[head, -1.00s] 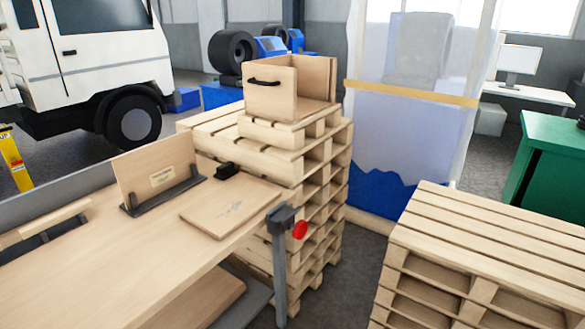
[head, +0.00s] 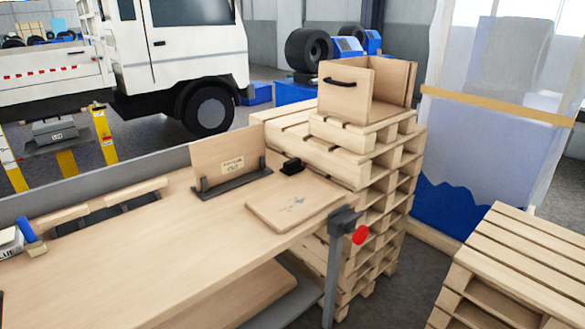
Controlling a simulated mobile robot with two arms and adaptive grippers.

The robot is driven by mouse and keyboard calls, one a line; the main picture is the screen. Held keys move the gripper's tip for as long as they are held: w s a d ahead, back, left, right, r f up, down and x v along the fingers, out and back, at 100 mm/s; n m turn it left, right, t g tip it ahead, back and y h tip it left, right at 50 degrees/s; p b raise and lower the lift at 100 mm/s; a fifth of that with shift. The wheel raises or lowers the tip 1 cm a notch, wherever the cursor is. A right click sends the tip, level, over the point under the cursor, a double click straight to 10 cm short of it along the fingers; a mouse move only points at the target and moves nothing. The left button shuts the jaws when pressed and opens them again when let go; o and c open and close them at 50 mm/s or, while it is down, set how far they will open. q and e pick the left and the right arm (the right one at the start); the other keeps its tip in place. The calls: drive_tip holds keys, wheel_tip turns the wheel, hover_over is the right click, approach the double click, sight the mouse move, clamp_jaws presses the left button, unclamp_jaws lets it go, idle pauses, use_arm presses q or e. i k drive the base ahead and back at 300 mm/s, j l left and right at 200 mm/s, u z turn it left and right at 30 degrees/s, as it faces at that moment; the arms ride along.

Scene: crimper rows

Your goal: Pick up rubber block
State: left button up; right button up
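A small black block (head: 292,167), which may be the rubber block, sits at the far edge of the wooden workbench (head: 150,255). It is just right of an upright wooden board (head: 228,152) in a dark holder (head: 232,188). It looks small, so its material cannot be told. A flat wooden board (head: 295,205) lies on the bench in front of it. Neither of my grippers is in view.
Stacked pallets (head: 350,150) holding an open wooden box (head: 345,95) stand behind the bench. A clamp with a red knob (head: 361,235) is at its right end. Another pallet stack (head: 520,250) stands at right. A blue-handled item (head: 27,229) lies at far left.

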sight(291, 167)
drive_tip(key=i+l+u, duration=0.2)
drive_tip(key=i+u, duration=0.15)
drive_tip(key=i+l+u, duration=0.4)
drive_tip(key=i+j, duration=0.1)
